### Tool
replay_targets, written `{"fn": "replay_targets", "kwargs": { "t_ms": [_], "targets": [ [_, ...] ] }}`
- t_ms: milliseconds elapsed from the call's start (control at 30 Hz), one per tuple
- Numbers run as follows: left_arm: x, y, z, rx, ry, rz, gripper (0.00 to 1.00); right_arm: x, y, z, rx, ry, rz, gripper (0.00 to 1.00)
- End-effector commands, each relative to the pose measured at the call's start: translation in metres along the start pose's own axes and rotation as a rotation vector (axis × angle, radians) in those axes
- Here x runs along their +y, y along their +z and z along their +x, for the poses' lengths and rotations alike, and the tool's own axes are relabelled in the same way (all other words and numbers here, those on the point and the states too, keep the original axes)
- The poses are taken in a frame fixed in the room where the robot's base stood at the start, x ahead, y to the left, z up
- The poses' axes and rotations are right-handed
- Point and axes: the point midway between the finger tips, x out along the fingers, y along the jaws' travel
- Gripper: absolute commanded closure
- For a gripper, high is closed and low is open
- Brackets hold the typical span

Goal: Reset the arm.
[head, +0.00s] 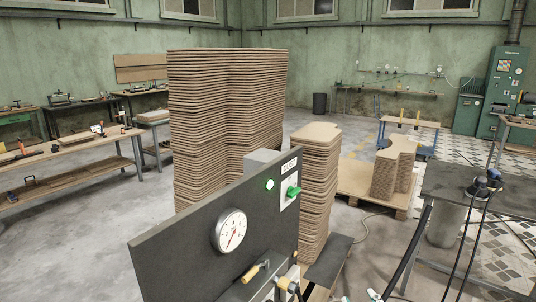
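Neither of my grippers shows in the head view, and no part of my arms can be made out for sure. A dark machine panel (175,252) stands close in front at the bottom centre. It carries a round white gauge (229,232) with a red needle, a lit green lamp (269,184) and a green switch (293,191) on a white plate. Wooden-handled levers (256,271) sit at the panel's lower edge, partly cut off by the frame.
Tall stacks of curved boards (225,120) stand behind the panel, with a narrower stack (318,180) right of it. A pallet (360,185) holds a shorter stack (393,170). A dark table (480,190) with cabled tools is at right, workbenches (75,145) at left. Open floor lies between.

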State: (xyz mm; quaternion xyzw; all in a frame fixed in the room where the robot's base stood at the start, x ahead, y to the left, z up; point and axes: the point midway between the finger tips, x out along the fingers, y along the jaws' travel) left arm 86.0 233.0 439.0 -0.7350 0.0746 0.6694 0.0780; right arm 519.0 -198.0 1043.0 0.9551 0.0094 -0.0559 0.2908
Motion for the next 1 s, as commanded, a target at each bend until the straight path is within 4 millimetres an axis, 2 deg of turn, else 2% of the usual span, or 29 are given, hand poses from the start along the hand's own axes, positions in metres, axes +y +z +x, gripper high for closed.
{"fn": "replay_targets", "kwargs": {
  "t_ms": [33, 100, 233, 400, 733, 800, 1000],
  "targets": [
    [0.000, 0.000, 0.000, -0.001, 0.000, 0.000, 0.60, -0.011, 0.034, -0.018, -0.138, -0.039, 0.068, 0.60],
    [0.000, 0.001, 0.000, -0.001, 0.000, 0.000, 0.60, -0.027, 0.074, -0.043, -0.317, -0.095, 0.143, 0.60],
    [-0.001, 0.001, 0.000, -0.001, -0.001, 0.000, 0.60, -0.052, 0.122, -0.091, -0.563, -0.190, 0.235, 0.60],
    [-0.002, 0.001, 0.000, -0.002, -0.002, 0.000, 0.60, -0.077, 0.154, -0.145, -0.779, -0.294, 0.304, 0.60],
    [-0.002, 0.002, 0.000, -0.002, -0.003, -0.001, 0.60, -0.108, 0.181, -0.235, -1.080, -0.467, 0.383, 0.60],
    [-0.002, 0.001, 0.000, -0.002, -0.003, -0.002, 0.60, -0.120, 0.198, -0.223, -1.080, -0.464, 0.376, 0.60],
    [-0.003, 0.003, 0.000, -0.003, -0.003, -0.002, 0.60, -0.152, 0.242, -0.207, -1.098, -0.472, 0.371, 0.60]
  ]
}}
